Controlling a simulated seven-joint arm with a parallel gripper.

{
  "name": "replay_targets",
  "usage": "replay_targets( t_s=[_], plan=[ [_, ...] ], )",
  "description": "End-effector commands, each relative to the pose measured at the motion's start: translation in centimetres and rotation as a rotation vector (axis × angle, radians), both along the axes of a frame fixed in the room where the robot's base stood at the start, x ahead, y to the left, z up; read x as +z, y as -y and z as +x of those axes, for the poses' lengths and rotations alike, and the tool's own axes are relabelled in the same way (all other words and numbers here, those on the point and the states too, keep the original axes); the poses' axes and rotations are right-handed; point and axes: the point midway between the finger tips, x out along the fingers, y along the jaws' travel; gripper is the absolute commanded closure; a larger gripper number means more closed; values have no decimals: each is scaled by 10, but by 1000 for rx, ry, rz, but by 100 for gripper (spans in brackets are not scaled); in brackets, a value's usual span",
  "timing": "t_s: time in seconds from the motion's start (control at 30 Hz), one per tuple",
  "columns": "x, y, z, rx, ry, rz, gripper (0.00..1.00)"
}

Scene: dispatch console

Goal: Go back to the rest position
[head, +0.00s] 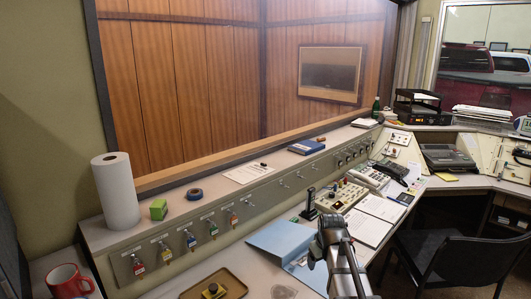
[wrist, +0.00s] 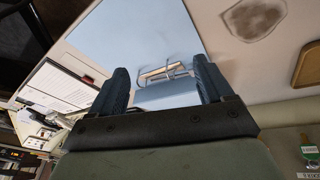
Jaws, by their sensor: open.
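My gripper (head: 332,228) is above the desk at the lower middle of the head view, over the right side of a light blue folder (head: 278,238). In the wrist view my gripper (wrist: 163,76) has its two dark fingers spread apart, with nothing held between them. Beyond the fingers the blue folder (wrist: 150,32) lies on the desk, and a metal clip (wrist: 165,70) shows on it between the fingertips. I cannot tell the exact height of the fingers above the folder. My arm hides part of the desk.
A brown tray (head: 238,283) holding a small yellow-and-black item is at the front. A console ledge with hanging key tags (head: 190,240) runs behind. A black upright stand (head: 310,205), a keypad unit (head: 340,197), a telephone (head: 368,177) and papers (head: 368,228) lie nearby. A black chair (head: 445,260) stands right.

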Motion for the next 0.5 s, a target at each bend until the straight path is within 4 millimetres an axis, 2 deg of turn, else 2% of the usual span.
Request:
replay_targets(
  t_s=[0.03,0.2,0.37,0.5],
  plan=[
    [-2,24,8,-32,11,-7,20],
    [-8,96,22,-117,55,-32,20],
    [-19,152,25,-182,79,-53,20],
    [-43,190,19,-236,76,-63,20]
  ],
)
